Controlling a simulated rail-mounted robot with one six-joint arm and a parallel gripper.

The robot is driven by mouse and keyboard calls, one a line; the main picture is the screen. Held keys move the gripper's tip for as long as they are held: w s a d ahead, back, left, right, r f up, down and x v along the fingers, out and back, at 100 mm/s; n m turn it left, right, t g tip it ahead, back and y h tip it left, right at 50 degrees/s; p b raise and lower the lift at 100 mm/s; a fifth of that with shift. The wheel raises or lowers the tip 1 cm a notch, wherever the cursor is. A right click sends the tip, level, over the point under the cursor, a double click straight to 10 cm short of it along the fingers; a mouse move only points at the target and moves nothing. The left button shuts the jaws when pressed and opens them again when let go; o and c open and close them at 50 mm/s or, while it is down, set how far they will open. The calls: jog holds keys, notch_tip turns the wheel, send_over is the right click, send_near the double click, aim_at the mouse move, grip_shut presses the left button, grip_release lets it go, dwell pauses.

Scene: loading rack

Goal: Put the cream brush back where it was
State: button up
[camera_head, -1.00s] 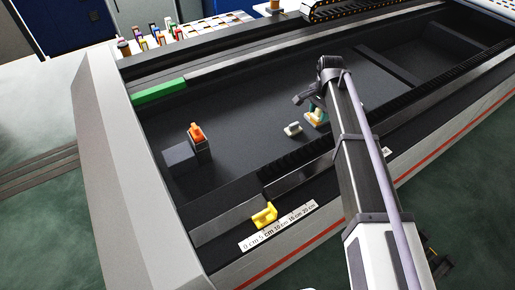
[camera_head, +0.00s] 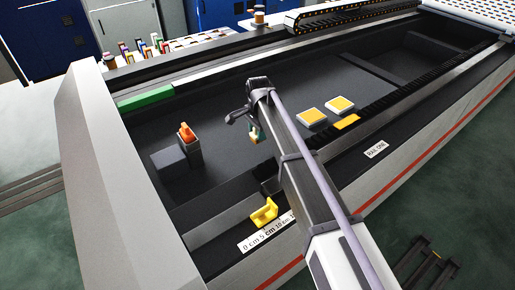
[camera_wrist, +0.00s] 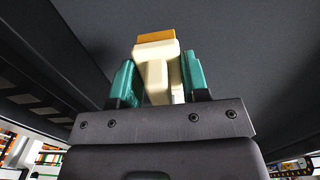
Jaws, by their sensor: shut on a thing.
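My gripper (camera_head: 256,134) is shut on the cream brush (camera_wrist: 157,65). In the wrist view, the brush's cream handle sits between the two teal fingers, and its orange-yellow end (camera_wrist: 156,36) points away from the gripper. In the head view the held brush is small and partly hidden by the fingers. It appears above the dark bed (camera_head: 230,105), to the right of the orange-topped block; I cannot tell its exact height.
An orange item (camera_head: 187,133) stands at a dark block (camera_head: 170,161). A yellow bracket (camera_head: 264,211) sits at the front rail. The bed's middle is clear.

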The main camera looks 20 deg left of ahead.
notch_tip(320, 180, down, 4)
jog(key=b, duration=0.4)
jog(key=shift+r+p, duration=0.3)
jog(key=shift+c, duration=0.3)
jog(key=shift+f, duration=0.2)
jog(key=o, duration=0.9)
jog(key=shift+r, duration=0.1)
notch_tip(320, 180, up, 12)
jog(key=p, duration=1.2)
jog(key=shift+r, duration=0.25)
jog(key=shift+f, duration=0.15)
